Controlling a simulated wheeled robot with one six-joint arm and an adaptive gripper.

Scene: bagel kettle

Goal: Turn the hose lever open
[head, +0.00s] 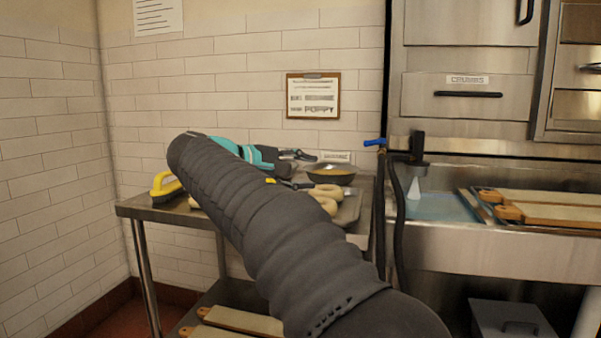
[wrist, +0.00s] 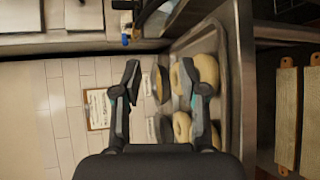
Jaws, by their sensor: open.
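The hose lever (head: 375,142) is a small blue handle. It sticks out to the left from the black hose fitting (head: 416,148) at the sink's left end. A blue piece that looks like the same lever (wrist: 125,39) shows small near the top of the wrist view. Black hose (head: 399,215) hangs below the fitting. My gripper (head: 304,169) is open and empty, left of the lever and apart from it, over the steel table. Its two spread fingers also show in the wrist view (wrist: 160,66). My dark arm hides part of the table.
A bowl (head: 331,173) and a tray (head: 350,208) with bagels (head: 322,202) sit near my gripper on the steel table (head: 140,208). A yellow-handled brush (head: 165,187) lies at the left. A pale cone (head: 413,190) shows under the fitting.

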